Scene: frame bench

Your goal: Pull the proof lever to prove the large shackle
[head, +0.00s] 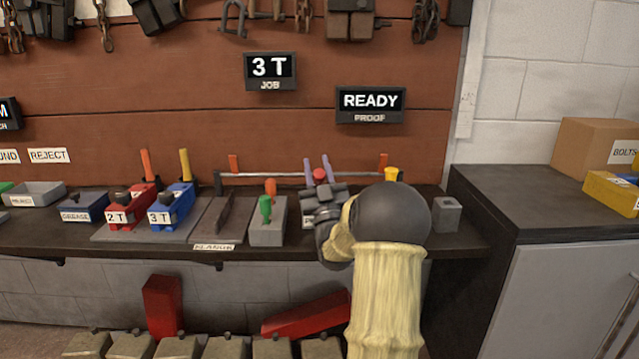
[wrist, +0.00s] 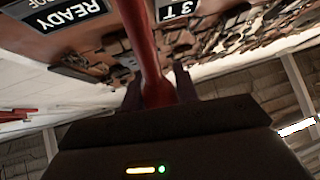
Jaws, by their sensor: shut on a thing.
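The proof lever (wrist: 145,45) is a red bar that fills the middle of the wrist view. Its red knob (head: 320,175) shows in the head view among the fingers. My gripper (head: 317,163) is shut on the lever, with purplish fingers on both sides of it; they also show in the wrist view (wrist: 158,90). The proof display (head: 370,103) reads READY, and the job display (head: 270,70) reads 3 T. I cannot make out the large shackle at the proof station; my arm hides much of that area.
Red 2 T (head: 130,204) and blue 3 T (head: 176,207) blocks stand at left on the bench (head: 120,246). A green-handled grey block (head: 267,228) is just left of my gripper. A grey block (head: 446,214) stands at right. A rail (head: 270,175) runs behind.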

